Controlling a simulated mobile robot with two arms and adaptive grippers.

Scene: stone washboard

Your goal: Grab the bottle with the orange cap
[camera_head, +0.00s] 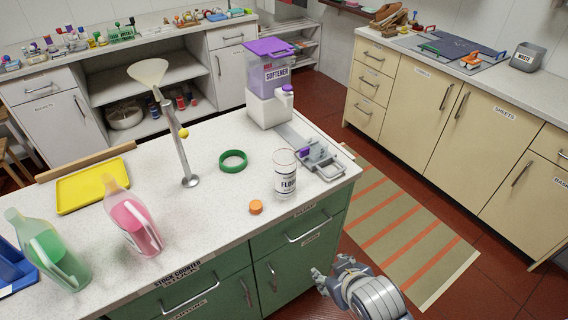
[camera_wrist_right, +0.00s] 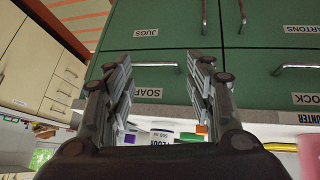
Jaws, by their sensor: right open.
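A separate flat orange cap (camera_head: 256,207) lies on the counter near a clear jar labelled FLOUR (camera_head: 285,180). My right gripper (camera_head: 328,272) is off the counter's front edge, in front of the green cabinets and apart from all bottles. In the right wrist view its fingers (camera_wrist_right: 164,66) are spread and empty. My left gripper is out of view.
The white counter (camera_head: 215,215) also bears a yellow tray (camera_head: 92,187), a funnel stand (camera_head: 187,160), a green ring (camera_head: 233,160) and a purple SOFTENER dispenser (camera_head: 270,95). The green cabinet front has protruding handles (camera_head: 315,226). A striped rug (camera_head: 400,230) lies on the floor at right.

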